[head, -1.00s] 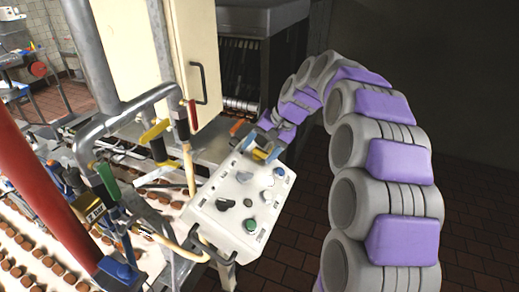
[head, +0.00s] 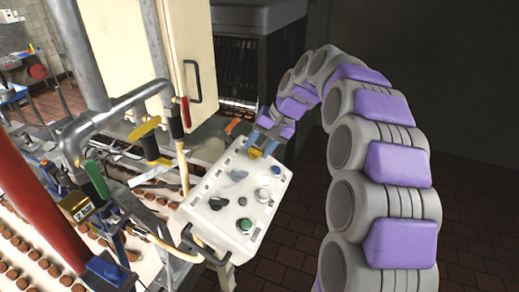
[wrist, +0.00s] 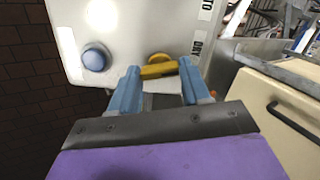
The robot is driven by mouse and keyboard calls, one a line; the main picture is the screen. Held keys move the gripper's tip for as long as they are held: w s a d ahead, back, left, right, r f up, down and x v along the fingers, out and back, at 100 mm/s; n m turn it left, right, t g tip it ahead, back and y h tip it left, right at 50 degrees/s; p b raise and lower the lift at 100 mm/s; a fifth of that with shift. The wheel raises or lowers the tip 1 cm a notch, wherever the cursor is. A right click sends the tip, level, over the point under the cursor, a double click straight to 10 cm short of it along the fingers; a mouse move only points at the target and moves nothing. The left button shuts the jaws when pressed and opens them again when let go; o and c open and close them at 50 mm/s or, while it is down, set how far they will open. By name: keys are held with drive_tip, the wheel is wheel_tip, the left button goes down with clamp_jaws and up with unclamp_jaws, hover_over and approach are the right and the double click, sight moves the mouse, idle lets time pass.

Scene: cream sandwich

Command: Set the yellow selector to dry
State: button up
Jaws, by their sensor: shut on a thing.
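The yellow selector (wrist: 159,68) sits near the edge of the white control panel (wrist: 125,25), between the blue fingers of my gripper (wrist: 158,76) in the wrist view. The fingers are shut on it. In the head view the selector (head: 254,153) shows as a small yellow patch at the panel's upper end, with my gripper (head: 262,142) over it.
The panel (head: 205,190) also bears a blue button (head: 276,170), a green button (head: 245,224) and dark selectors (head: 217,203). A cream cabinet (head: 175,65), pipes, levers and a conveyor of brown-topped pieces stand left. Dark tiled floor (head: 300,235) lies open to the right.

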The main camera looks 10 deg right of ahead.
drive_tip(key=shift+f+n+b, duration=0.4)
drive_tip(key=shift+b, duration=0.1)
drive_tip(key=shift+s+r+n+b, duration=0.1)
drive_tip(key=shift+r+n+b, duration=0.05)
drive_tip(key=shift+n+b, duration=0.8)
drive_tip(key=o, duration=1.1)
drive_tip(key=shift+r, duration=0.15)
drive_tip(key=shift+c, duration=0.2)
